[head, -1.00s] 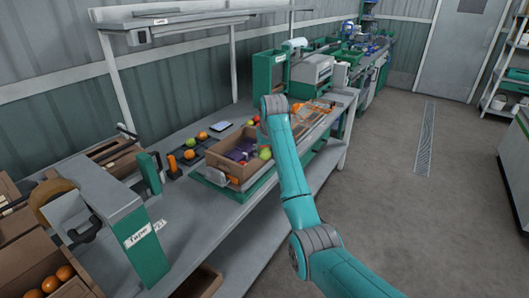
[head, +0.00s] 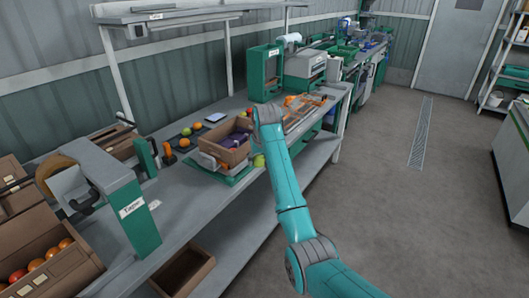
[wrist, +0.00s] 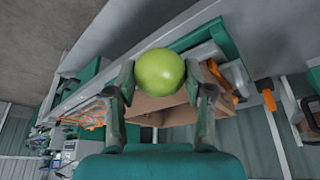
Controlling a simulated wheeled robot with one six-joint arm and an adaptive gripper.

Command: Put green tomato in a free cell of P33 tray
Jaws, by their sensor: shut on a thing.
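The green tomato (wrist: 160,73) sits between the two fingers of my gripper (wrist: 160,92) in the wrist view, with a finger pressed on each side. In the head view the green tomato (head: 259,160) shows below the end of my arm, at the right side of an open cardboard box (head: 211,149). The box also shows behind the tomato in the wrist view (wrist: 172,107). A dark tray (head: 172,134) with orange tomatoes lies on the bench left of the box. No P33 label is readable, so I cannot tell which tray it is.
A purple item (head: 240,136) lies in the box. The box stands on a green-edged platform (head: 233,180). A teal tape post (head: 139,225) stands at the front left. A crate of tomatoes (head: 72,268) is at lower left. Bare grey bench (head: 190,195) lies between.

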